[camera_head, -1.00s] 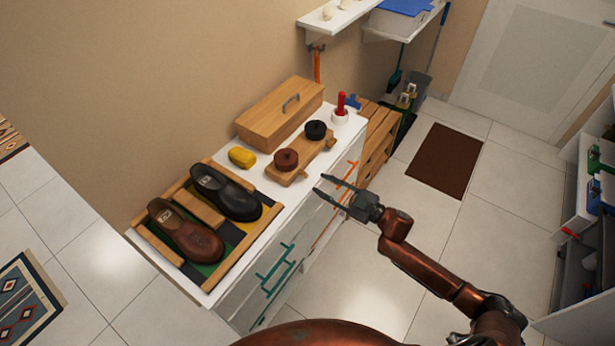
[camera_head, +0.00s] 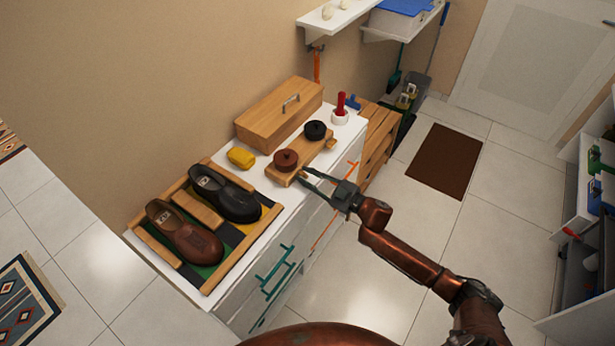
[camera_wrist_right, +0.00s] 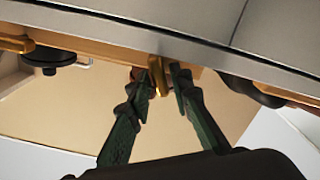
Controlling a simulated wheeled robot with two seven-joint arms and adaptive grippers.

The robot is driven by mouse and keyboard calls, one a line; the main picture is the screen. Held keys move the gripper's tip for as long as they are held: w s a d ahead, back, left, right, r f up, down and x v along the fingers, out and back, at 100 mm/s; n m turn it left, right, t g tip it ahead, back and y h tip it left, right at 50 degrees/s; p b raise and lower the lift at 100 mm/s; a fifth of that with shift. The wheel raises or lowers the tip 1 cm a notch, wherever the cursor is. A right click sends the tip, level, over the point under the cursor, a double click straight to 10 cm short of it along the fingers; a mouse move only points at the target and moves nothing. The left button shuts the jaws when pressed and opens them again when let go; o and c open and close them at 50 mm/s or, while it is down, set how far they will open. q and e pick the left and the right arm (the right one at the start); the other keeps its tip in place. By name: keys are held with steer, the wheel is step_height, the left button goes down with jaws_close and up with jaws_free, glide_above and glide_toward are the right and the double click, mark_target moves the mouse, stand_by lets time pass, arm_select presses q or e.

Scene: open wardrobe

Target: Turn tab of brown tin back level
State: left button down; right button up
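The brown tin (camera_head: 286,160), round and dark red-brown, stands on a wooden board on the white cabinet top. A small golden tab (camera_wrist_right: 157,74) shows in the right wrist view, standing steeply across the line of the board. The fingers of my right gripper (camera_head: 301,175) are apart, one on each side of this tab; it also shows in the wrist view (camera_wrist_right: 160,76). I cannot tell whether either finger touches the tab. The head view shows these fingers at the board's front edge, beside the brown tin. My left gripper is not in view.
A black tin (camera_head: 315,130) shares the board (camera_head: 302,164); its tab (camera_wrist_right: 14,43) lies about level. Nearby are a yellow lump (camera_head: 241,157), a wooden box (camera_head: 278,112), a red-handled item (camera_head: 340,106) and a shoe tray (camera_head: 148,240). Open floor lies right of the cabinet.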

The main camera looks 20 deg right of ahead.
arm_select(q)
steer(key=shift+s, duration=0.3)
arm_select(e)
jaws_close()
steer(key=shift+n, duration=1.2)
steer(key=n, duration=0.2)
steer(key=shift+f+n, duration=0.1)
steer(key=shift+n, duration=0.2)
steer(key=n, duration=0.3)
steer(key=shift+f+n, duration=0.1)
steer(key=shift+n, duration=0.2)
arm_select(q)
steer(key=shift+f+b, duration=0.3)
arm_select(e)
steer(key=shift+f+n, duration=0.1)
steer(key=shift+n, duration=1.6)
steer(key=shift+s, duration=0.1)
steer(key=shift+a, duration=0.1)
